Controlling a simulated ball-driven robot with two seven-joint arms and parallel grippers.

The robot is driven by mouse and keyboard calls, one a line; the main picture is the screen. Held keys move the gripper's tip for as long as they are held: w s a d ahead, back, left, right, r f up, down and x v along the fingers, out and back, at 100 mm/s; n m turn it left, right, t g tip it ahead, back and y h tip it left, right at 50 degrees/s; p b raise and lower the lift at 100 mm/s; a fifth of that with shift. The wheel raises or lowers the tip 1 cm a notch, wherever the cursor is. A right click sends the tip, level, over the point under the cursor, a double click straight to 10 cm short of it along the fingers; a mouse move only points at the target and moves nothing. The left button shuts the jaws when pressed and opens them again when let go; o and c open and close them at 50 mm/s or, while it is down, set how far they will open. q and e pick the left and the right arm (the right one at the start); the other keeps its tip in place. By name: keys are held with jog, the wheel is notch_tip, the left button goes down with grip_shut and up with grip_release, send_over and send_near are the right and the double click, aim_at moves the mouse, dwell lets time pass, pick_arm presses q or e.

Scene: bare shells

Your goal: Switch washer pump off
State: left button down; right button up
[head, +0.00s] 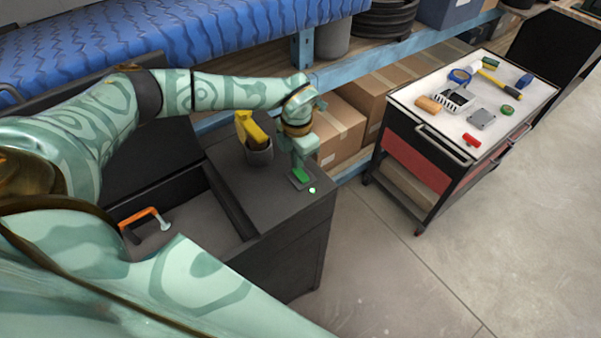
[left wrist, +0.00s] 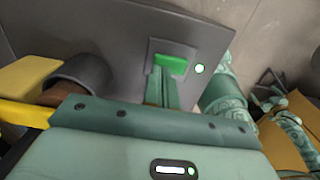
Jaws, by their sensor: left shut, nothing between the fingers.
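The washer (head: 283,205) is a dark grey cabinet with an open basin on its left side. On its top, near the right front corner, a green switch (head: 301,175) sits on a small grey plate. A small round lamp (head: 312,190) beside it glows white with a green rim. The switch (left wrist: 170,64) and the lamp (left wrist: 199,69) also show in the left wrist view. My left gripper (head: 299,168) is shut and empty, pointing down with its fingertips at the switch and covering part of it. I cannot tell whether they touch. My right gripper is out of view.
A dark cup with a yellow object (head: 250,125) stands on the washer top left of my gripper. An orange-handled tool (head: 145,218) lies in the basin. A tool cart (head: 470,105) stands to the right, with cardboard boxes (head: 340,130) behind. The floor between is clear.

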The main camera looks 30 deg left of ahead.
pick_arm(q)
jog(key=shift+f+b, duration=0.5)
jog(key=shift+f, duration=0.45)
dwell(0.9)
jog(key=shift+r, duration=0.1)
notch_tip(320, 180, up, 7)
jog(key=p, duration=0.6)
jog(key=shift+p, duration=0.3)
jog(key=shift+s, duration=0.1)
